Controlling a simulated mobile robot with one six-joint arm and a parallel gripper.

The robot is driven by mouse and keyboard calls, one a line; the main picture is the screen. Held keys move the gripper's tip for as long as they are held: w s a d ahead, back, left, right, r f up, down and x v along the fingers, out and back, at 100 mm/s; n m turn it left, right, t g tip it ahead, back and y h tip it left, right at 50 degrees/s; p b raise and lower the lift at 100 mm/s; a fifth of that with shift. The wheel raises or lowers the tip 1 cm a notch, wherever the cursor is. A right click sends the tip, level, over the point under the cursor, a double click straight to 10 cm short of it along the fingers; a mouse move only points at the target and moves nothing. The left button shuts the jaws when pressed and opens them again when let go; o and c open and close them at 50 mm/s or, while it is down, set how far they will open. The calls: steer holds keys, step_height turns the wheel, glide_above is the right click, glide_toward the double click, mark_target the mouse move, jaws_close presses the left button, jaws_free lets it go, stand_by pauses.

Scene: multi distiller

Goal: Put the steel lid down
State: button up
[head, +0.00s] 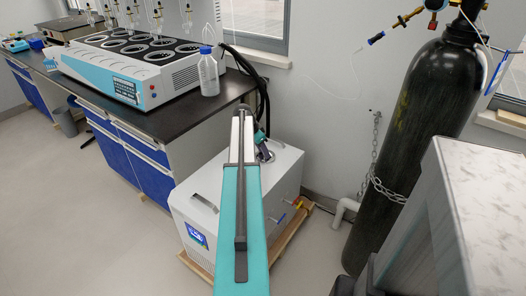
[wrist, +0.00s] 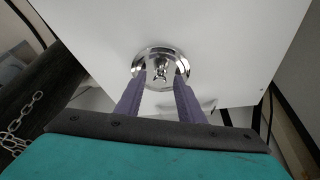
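The steel lid (wrist: 161,66) is a shiny round disc with a small knob in its middle. In the wrist view it lies against the flat white top of the floor unit (wrist: 225,50). My gripper (wrist: 160,83) has its two purple fingers spread apart, with a clear gap between them. The fingertips are over the near edge of the lid, one on each side of the knob, and do not appear to touch the knob. In the head view my arm reaches over the white unit (head: 203,212) and largely hides the lid.
A dark bench (head: 150,118) with a multi-position heater (head: 130,75) and a clear bottle (head: 208,75) stands at the left. A black gas cylinder (head: 415,130), chained to the wall, stands at the right. A grey cabinet (head: 480,210) is at the near right. Open floor lies at the left.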

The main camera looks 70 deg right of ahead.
steer(key=v, duration=1.2)
steer(key=shift+r, duration=0.15)
stand_by(0.6)
